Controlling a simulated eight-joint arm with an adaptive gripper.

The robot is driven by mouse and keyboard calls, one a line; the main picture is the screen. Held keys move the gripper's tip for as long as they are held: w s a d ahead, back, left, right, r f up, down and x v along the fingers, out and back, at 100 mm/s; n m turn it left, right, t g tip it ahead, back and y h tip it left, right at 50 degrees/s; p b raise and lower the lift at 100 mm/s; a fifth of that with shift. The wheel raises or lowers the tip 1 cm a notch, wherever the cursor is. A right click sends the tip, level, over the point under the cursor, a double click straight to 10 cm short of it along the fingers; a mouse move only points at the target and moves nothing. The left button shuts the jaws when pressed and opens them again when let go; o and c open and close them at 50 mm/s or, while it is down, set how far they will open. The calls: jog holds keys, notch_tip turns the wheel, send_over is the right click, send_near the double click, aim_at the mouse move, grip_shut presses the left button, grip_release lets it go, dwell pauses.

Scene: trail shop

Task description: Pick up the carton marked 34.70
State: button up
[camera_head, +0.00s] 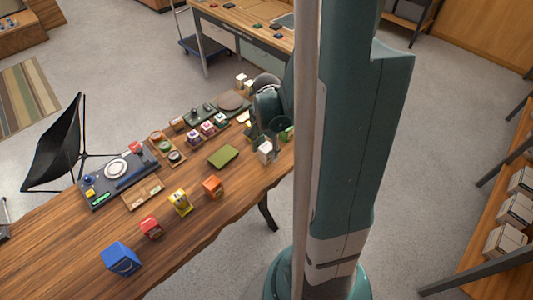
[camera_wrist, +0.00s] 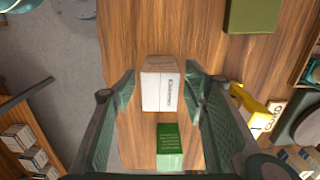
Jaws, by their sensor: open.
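A white carton (camera_wrist: 160,84) with dark print on one side stands on the wooden table; it also shows in the head view (camera_head: 265,153). The print is too small to read as a price. My gripper (camera_wrist: 159,79) is open, with one finger on each side of the white carton and gaps visible between. In the head view my gripper (camera_head: 274,126) is over the table's right end. A green carton (camera_wrist: 169,147) stands close by, nearer the palm in the wrist view. No mark 34.70 can be read on any carton.
Orange (camera_head: 212,187), yellow (camera_head: 180,203), red (camera_head: 151,228) and blue (camera_head: 121,259) cartons stand along the table's front. An olive flat item (camera_head: 223,156) lies near the white carton. A yellow item (camera_wrist: 250,108) lies right of the fingers in the wrist view.

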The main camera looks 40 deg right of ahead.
aim_at(266, 147)
dwell(0.4)
jog(key=c, duration=1.1)
jog(key=shift+r, duration=0.15)
jog(key=shift+r+p, duration=1.1)
jog(key=shift+r, duration=3.75)
